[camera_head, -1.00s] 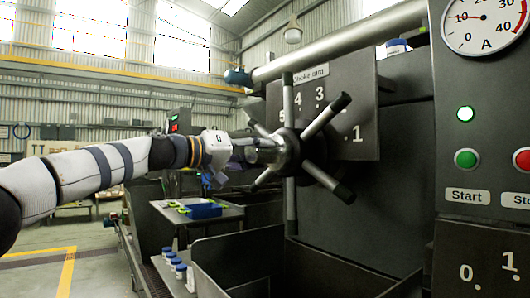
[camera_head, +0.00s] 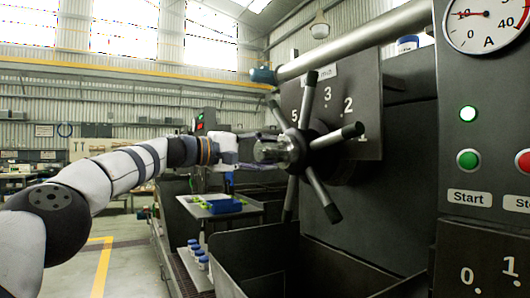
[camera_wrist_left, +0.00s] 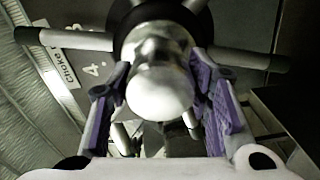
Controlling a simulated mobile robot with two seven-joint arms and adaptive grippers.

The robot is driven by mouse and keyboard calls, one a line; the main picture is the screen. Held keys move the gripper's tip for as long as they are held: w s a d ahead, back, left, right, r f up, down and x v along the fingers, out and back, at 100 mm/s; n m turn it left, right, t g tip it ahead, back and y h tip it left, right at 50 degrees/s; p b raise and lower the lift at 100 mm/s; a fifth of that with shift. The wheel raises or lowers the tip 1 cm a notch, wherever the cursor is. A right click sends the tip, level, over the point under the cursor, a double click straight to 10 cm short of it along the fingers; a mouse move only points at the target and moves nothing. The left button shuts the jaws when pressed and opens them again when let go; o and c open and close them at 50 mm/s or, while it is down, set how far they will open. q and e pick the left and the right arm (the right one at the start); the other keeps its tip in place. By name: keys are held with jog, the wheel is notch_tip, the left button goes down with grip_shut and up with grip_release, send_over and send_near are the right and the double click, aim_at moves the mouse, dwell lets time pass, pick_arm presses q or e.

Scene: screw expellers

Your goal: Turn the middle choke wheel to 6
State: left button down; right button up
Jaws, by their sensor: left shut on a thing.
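The choke wheel (camera_head: 321,184) has a dark hub and several metal spokes with dark grips. It stands in front of a dark number plate (camera_head: 360,88) with 5, 3, 2 and 1 showing; a spoke hides part of the plate. My left gripper (camera_head: 272,151) is at the wheel's centre, shut on its metal hub end. In the left wrist view the purple-padded fingers (camera_wrist_left: 160,112) lie on both sides of the rounded hub end (camera_wrist_left: 158,92), and a 4 (camera_wrist_left: 91,71) shows on the plate. I see no pointer or 6. My right gripper is out of view.
A control panel (camera_head: 480,120) with a gauge, a lit green lamp and buttons stands at the right. An open dark trough (camera_head: 250,240) lies below the wheel. A table with a blue tray (camera_head: 224,206) and several small jars (camera_head: 202,259) are behind and left.

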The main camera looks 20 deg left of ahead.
pick_arm(q)
jog(key=shift+d+f, duration=0.1)
dwell(0.3)
jog(key=c, duration=0.8)
grip_release()
jog(key=shift+s+a, duration=0.15)
jog(key=shift+a, duration=0.1)
jog(key=v, duration=1.1)
jog(key=shift+s+a, duration=0.15)
jog(key=shift+s, duration=0.05)
